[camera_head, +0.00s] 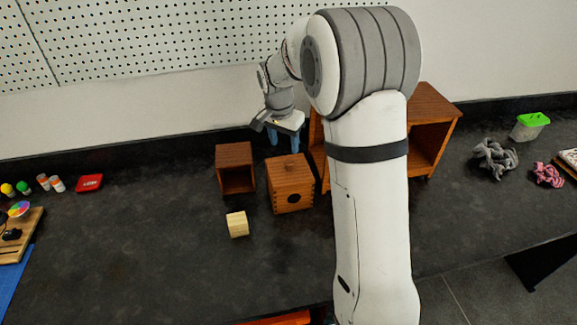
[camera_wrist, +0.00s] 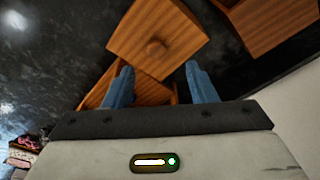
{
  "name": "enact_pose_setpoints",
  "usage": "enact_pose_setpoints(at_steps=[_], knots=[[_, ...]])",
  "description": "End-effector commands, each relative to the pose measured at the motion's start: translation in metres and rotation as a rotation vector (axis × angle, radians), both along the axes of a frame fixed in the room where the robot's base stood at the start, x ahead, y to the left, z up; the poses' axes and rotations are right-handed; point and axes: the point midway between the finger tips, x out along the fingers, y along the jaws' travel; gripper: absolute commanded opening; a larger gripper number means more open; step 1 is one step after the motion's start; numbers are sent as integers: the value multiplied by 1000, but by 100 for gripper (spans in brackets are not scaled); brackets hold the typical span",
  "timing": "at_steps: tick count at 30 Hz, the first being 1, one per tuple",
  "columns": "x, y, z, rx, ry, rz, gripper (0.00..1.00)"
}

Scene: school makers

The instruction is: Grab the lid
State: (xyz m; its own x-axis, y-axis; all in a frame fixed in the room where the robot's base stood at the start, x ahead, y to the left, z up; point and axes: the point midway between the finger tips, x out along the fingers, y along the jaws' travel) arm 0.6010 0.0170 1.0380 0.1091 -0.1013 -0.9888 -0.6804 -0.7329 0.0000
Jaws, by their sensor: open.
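My gripper (camera_head: 284,143) is open and empty, just behind and above the box. In the wrist view its two blue fingers (camera_wrist: 158,80) stand apart and frame the space below the knob. Contact with the lid cannot be seen.
An open wooden box (camera_head: 236,163) stands close on the left. A larger open wooden cabinet (camera_head: 437,105) stands on the right, partly hidden by my arm. A pale wooden block (camera_head: 237,224) lies in front. The black worktop (camera_head: 130,245) is clear at front left.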

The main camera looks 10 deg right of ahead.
Motion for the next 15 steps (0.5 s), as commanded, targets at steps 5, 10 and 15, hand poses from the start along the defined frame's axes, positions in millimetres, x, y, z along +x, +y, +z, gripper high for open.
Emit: enact_pose_setpoints(at_steps=[5, 10, 15], knots=[[4, -2, -18, -1, 3, -8, 51], [5, -7, -36, -1, 4, -7, 51], [6, -13, -62, -1, 5, -5, 51]])
